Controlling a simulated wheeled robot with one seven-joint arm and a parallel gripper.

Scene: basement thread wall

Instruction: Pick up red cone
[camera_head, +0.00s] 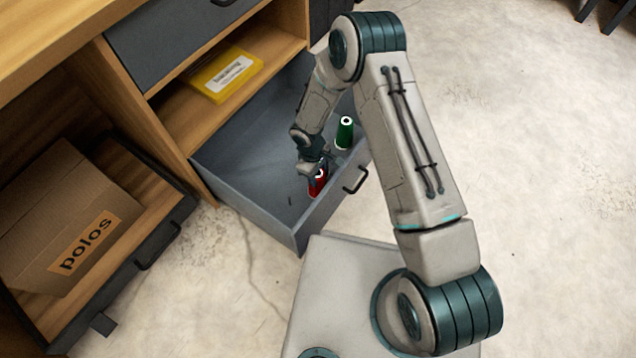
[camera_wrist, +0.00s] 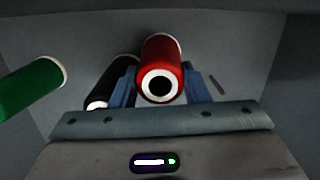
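The red cone (camera_wrist: 160,62) is a thread spool with a white rim and a dark hole in its end. In the wrist view it sits between the two blue fingers of my gripper (camera_wrist: 160,85), which lie close against its sides. In the head view the red cone (camera_head: 318,181) is low inside the open grey drawer (camera_head: 258,190), near its front, partly covered by my gripper (camera_head: 314,168). My gripper looks shut on it. Whether the cone touches the drawer floor cannot be told.
A green cone (camera_head: 345,132) stands in the drawer; it also shows in the wrist view (camera_wrist: 30,88). A black cone (camera_wrist: 108,85) lies just left of the red one. Drawer walls surround them.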

